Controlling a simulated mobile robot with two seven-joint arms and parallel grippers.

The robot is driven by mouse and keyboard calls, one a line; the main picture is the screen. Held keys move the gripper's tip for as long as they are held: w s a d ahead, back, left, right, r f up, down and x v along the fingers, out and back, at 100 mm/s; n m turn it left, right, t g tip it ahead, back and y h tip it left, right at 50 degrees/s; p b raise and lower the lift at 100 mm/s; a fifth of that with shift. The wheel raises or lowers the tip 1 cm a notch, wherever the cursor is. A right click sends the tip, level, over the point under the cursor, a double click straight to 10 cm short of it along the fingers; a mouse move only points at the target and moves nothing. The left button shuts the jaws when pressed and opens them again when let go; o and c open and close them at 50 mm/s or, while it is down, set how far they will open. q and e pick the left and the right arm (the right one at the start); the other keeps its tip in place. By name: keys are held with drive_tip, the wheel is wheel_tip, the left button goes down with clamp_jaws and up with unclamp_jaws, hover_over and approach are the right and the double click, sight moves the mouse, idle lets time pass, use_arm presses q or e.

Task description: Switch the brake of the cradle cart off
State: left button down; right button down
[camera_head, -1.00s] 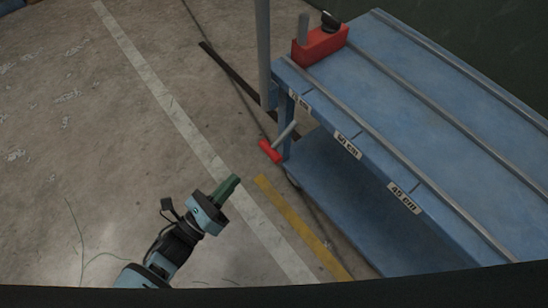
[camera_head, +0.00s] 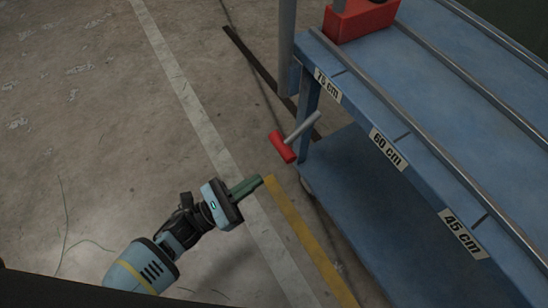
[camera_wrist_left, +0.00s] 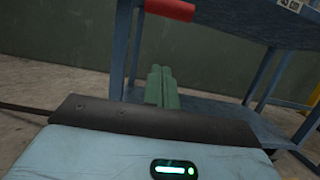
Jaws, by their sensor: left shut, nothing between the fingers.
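The blue cradle cart (camera_head: 345,198) stands at the right. Its brake lever has a red handle (camera_head: 282,147) on a grey rod (camera_head: 303,127), sticking out from the cart's near-left leg. The red handle also shows at the top of the left wrist view (camera_wrist_left: 170,9). My left gripper (camera_head: 258,182), with green fingers, is shut and empty, to the lower left of the red handle and apart from it. In the left wrist view the shut fingers (camera_wrist_left: 161,86) point toward the cart, below the handle. My right gripper is not in view.
A red block (camera_head: 358,18) sits on the cart's top by a grey post (camera_head: 286,45). Labels (camera_head: 388,149) mark the cart's edge. A white line (camera_head: 190,98) and a yellow line (camera_head: 310,240) run along the floor. The floor at the left is clear.

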sight(300, 131)
use_arm(q)
drive_tip(key=w+d+r+b, duration=0.1)
drive_tip(key=w+d+r, duration=0.3)
drive_tip(key=d+r, duration=0.1)
drive_tip(key=shift+d+r, duration=0.4)
drive_tip(key=shift+r, duration=0.15)
drive_tip(key=shift+w, duration=0.1)
idle(0.4)
